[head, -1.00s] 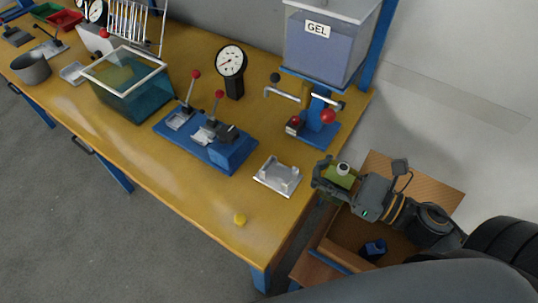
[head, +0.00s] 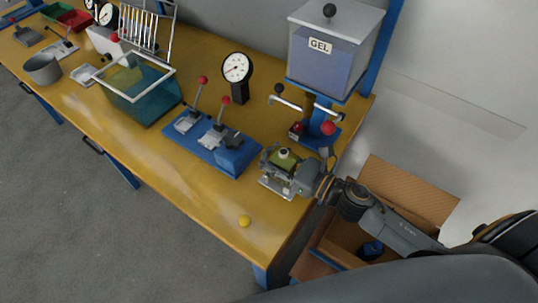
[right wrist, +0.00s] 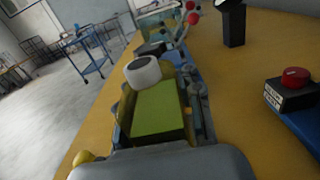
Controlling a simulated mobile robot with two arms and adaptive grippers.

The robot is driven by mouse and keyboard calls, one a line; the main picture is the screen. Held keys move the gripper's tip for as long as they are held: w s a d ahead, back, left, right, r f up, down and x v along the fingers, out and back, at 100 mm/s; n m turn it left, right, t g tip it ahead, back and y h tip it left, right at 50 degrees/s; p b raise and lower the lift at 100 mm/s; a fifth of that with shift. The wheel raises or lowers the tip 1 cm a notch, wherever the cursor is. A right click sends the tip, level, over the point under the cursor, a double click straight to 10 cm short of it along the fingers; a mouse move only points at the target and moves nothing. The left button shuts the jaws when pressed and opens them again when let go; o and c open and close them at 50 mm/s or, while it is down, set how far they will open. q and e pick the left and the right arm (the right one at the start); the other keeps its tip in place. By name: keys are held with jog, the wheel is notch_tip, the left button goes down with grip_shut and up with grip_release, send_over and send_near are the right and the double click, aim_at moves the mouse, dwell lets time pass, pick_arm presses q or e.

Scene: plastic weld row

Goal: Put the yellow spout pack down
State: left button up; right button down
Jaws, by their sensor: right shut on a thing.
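The yellow spout pack (head: 284,162) is yellow-green with a white cap. My right gripper (head: 288,167) is shut on it over the silver metal fixture (head: 270,187) near the table's right end. I cannot tell whether the pack touches the fixture, since the gripper hides most of it. In the right wrist view the pack (right wrist: 158,108) lies between the two fingers, cap at its far end. My left gripper is out of view.
A blue lever station (head: 235,155) stands just left of the fixture. The GEL dispenser (head: 325,60) and its blue stand are behind. An open cardboard box (head: 410,192) is beyond the right edge.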

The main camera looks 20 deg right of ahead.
jog(key=shift+f, duration=0.5)
jog(key=shift+f, duration=0.1)
jog(key=shift+f+b, duration=0.15)
jog(key=shift+b, duration=0.15)
jog(key=c, duration=0.9)
grip_release()
